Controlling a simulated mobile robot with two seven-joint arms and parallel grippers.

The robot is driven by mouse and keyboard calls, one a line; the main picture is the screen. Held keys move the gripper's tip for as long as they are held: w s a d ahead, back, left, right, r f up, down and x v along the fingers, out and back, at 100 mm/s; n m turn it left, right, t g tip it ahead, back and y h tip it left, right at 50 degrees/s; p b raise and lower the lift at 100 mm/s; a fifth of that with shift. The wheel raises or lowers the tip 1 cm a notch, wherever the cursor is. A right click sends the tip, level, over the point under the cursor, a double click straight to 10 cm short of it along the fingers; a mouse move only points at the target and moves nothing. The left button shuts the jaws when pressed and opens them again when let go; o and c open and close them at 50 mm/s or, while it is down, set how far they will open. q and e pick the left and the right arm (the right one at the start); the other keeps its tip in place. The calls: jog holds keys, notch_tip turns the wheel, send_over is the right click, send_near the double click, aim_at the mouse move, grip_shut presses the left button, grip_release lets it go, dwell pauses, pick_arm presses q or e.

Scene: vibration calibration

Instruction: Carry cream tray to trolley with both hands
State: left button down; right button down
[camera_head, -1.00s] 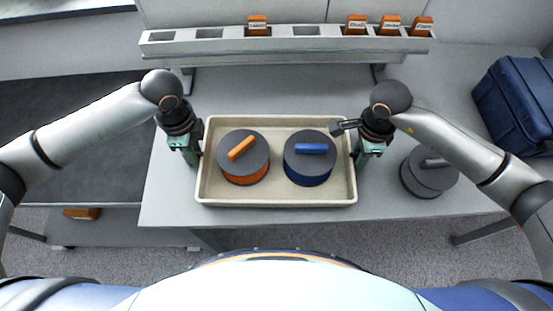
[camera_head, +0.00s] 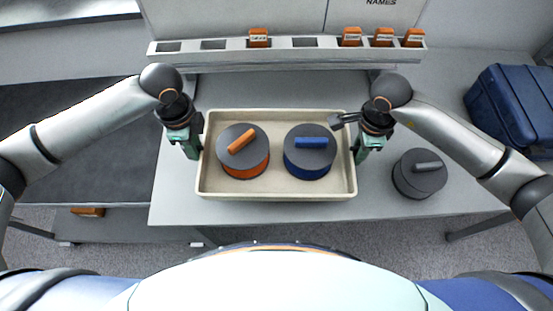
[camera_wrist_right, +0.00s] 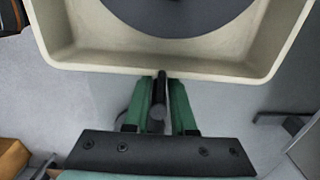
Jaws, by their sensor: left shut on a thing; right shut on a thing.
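The cream tray (camera_head: 276,192) is level in front of me over the grey table and carries two round dark-topped weights. One weight (camera_head: 242,150) has an orange handle and base; the other (camera_head: 310,150) has a blue handle and base. My left gripper (camera_head: 196,152) is shut on the tray's left side. My right gripper (camera_head: 357,153) is shut on its right side. In the right wrist view the fingers (camera_wrist_right: 158,100) meet at the tray's near wall (camera_wrist_right: 160,68). The dark-topped surface at the left (camera_head: 75,140), with a lower shelf, may be the trolley.
The grey table (camera_head: 270,212) lies under the tray. A grey round weight (camera_head: 420,175) stands on it right of my right gripper. A slotted rack (camera_head: 285,50) with several orange blocks runs along the back. A blue case (camera_head: 510,105) is at the far right. The dark left surface looks clear.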

pick_arm(q)
jog(key=shift+w+r, duration=0.1)
jog(key=shift+r, duration=0.15)
pick_arm(e)
jog(key=shift+w+r, duration=0.1)
jog(key=shift+r, duration=0.1)
dwell(0.5)
